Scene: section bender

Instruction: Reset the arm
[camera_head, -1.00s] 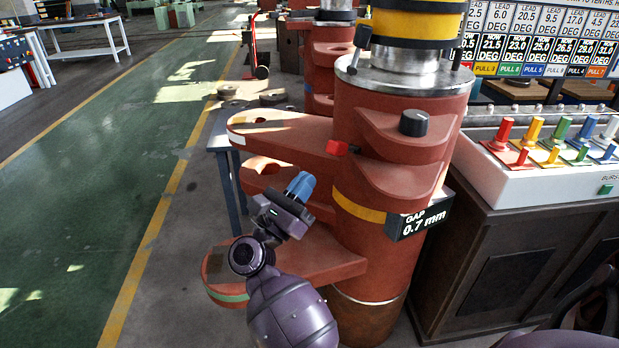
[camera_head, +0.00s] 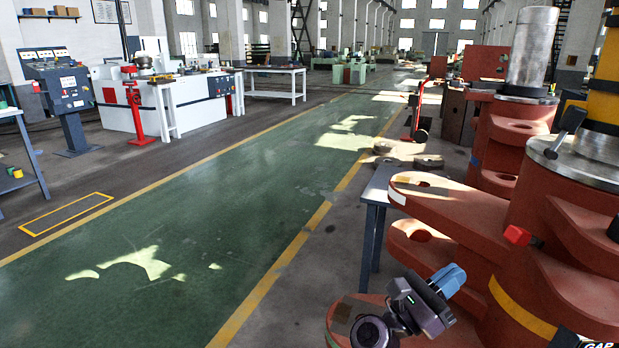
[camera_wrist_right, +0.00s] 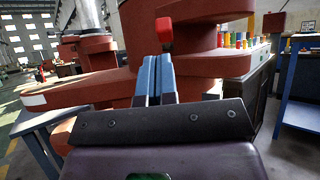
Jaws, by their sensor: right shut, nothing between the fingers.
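My right gripper (camera_head: 447,281) is at the lower right of the head view, in front of the red section bender. Its blue fingers are together with nothing between them; they also show in the right wrist view (camera_wrist_right: 154,78). The bender's red upper arm (camera_head: 460,205) and a lower arm (camera_head: 345,318) reach out to the left from its column (camera_head: 560,220). A red knob (camera_head: 517,235) sticks out from the machine beyond the fingertips, apart from them. It also shows in the right wrist view (camera_wrist_right: 164,28). My left gripper is out of view.
A blue-grey table (camera_head: 376,195) stands left of the bender. A second red bender (camera_head: 505,140) is behind. The green walkway (camera_head: 190,235) with yellow edge lines is open on the left. A blue console (camera_head: 62,100) and white workbench (camera_head: 185,100) stand far left.

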